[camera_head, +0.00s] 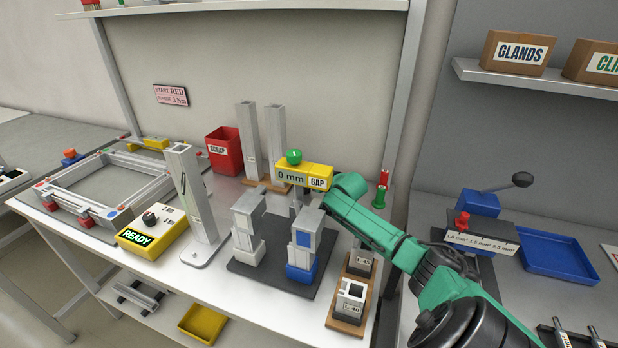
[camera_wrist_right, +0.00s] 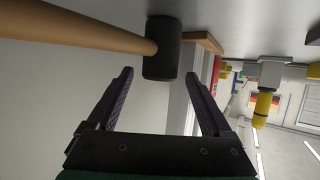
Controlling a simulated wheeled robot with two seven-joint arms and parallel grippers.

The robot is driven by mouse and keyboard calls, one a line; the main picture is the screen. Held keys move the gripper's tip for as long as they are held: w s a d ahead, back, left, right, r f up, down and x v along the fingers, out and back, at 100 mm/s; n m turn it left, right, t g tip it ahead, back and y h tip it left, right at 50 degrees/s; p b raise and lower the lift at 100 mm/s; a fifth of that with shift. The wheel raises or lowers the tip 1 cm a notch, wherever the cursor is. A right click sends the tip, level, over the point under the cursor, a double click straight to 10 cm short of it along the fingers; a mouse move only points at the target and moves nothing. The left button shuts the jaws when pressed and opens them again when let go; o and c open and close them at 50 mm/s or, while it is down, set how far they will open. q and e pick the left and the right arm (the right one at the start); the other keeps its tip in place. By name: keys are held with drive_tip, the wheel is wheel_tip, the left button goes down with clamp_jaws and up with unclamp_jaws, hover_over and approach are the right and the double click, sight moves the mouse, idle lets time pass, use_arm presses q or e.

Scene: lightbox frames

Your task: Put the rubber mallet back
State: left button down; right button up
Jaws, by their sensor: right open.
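The rubber mallet shows in the right wrist view, with a black head (camera_wrist_right: 162,48) and a wooden handle (camera_wrist_right: 80,25) running to the upper left. My right gripper (camera_wrist_right: 160,76) is open, its two dark fingers pointing toward the mallet head. The head appears just beyond the fingertips, between their lines; nothing is clamped. In the head view my green right arm (camera_head: 382,232) reaches in from the lower right to behind the yellow gap gauge (camera_head: 318,177). Its fingers and the mallet cannot be made out there. My left gripper is in neither view.
A dark fixture plate (camera_head: 270,278) with upright posts stands mid-bench. A red scrap bin (camera_head: 225,152), tall grey profiles (camera_head: 248,135) and a yellow READY box (camera_head: 152,232) stand around it. A wooden block holder (camera_head: 346,322) is close below my right arm.

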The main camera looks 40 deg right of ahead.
drive_tip(key=shift+s, duration=0.1)
drive_tip(key=p+v, duration=0.1)
drive_tip(key=v, duration=1.1)
drive_tip(key=shift+d+r, duration=0.1)
